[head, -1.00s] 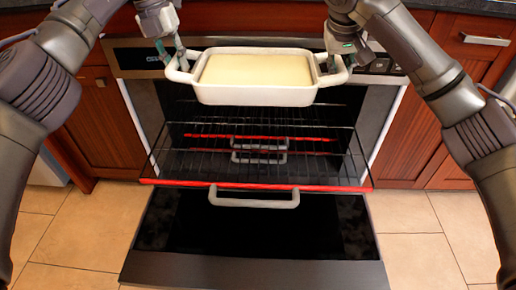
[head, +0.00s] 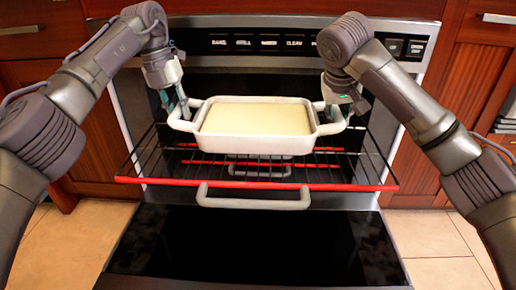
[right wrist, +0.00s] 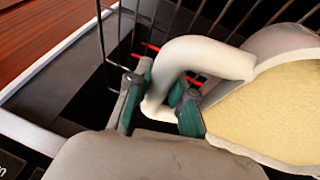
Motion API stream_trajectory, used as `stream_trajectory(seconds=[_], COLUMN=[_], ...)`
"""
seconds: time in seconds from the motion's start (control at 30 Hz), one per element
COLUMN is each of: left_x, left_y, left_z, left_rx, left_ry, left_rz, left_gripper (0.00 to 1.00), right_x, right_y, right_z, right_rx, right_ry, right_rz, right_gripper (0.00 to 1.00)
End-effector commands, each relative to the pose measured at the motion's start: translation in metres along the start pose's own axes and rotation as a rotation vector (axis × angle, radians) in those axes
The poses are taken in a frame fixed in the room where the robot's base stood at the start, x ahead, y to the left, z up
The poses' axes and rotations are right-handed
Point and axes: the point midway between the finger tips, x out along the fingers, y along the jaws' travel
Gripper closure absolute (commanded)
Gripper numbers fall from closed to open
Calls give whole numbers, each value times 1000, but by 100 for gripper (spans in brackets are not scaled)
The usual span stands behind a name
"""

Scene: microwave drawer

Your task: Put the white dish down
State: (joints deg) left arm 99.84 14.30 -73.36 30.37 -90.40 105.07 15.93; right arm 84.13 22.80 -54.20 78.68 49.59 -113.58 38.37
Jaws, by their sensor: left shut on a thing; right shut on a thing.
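The white dish (head: 258,145) has a pale yellow filling and a loop handle at each end. It is level, over the pulled-out oven rack (head: 150,160) with the red front bar; I cannot tell whether it touches the wires. My left gripper (head: 178,108) is shut on the dish's left handle. My right gripper (head: 340,103) is shut on the right handle. In the right wrist view, the right gripper's green-padded fingers (right wrist: 160,108) close on the white handle (right wrist: 205,57), and part of the dish (right wrist: 270,110) shows at the right.
The oven door (head: 250,245) is folded down in front, with its pale handle (head: 253,203) near the rack's front. The control panel (head: 265,42) runs behind my arms. Wooden cabinets (head: 480,90) stand on both sides. More racks lie deeper in the oven.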

Motion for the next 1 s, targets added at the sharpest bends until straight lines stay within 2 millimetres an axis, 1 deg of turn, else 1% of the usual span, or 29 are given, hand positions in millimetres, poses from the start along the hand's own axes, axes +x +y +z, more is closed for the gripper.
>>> stream_trajectory(seconds=[0.07, 0.57, 0.77, 1.0], left_x=[3, 4, 10, 23], left_y=[-1, -1, 0, 3], left_z=[0, 0, 0, 0], left_rx=[4, 4, 4, 4], left_ry=[-4, -4, -4, -4], left_rz=[-3, -3, -3, -3], left_gripper=[100, 100, 100, 100], right_x=[3, 3, 9, 20], right_y=[-2, -2, -3, -5], right_z=[1, 1, 3, 8], right_rx=[0, 0, 0, 0], right_ry=[7, 7, 7, 7], right_rz=[-3, -3, -3, -3], right_gripper=[100, 100, 100, 100])
